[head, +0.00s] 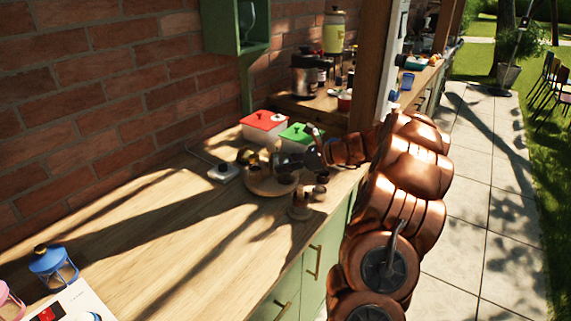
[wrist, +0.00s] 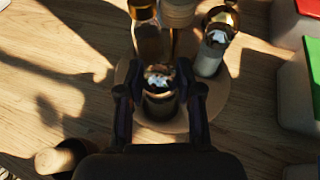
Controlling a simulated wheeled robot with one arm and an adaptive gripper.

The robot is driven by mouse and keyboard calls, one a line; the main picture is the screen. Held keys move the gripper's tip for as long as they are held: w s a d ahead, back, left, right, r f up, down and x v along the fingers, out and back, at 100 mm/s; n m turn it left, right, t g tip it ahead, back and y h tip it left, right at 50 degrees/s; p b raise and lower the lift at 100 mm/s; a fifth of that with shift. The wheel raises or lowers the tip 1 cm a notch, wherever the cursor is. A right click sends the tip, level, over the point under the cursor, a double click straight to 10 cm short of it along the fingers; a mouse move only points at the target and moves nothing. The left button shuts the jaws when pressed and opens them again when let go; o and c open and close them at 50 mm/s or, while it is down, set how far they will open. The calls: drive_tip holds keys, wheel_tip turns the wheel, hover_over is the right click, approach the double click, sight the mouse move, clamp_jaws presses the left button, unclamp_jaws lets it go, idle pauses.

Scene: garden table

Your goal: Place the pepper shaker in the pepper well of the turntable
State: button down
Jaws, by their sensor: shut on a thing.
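My gripper (wrist: 160,95) is shut on a dark, round shaker with a shiny metal cap, which looks like the pepper shaker (wrist: 159,79). The shaker stands upright between the two fingers, at the near part of the round wooden turntable (wrist: 131,112). Its base is in shadow, so I cannot tell whether it rests in a well or is above it. In the head view my gripper (head: 283,166) is over the turntable (head: 262,188), and the shaker cannot be made out clearly.
On the turntable stand an amber bottle (wrist: 150,38), a pale wooden piece (wrist: 178,12) and a metal-topped shaker (wrist: 213,50). A wooden-topped mill (wrist: 57,158) stands off the turntable. Red-lidded (head: 264,121) and green-lidded (head: 298,134) boxes are behind. The counter's left is mostly clear.

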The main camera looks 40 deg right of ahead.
drive_tip(key=shift+f, duration=0.1)
drive_tip(key=c, duration=0.8)
unclamp_jaws()
drive_tip(key=shift+f, duration=0.1)
drive_tip(key=shift+o, duration=0.2)
drive_tip(key=shift+s+d+r, duration=0.2)
drive_tip(key=shift+r, duration=0.05)
drive_tip(key=b+v, duration=0.1)
drive_tip(key=v, duration=1)
drive_tip(key=shift+s, duration=0.2)
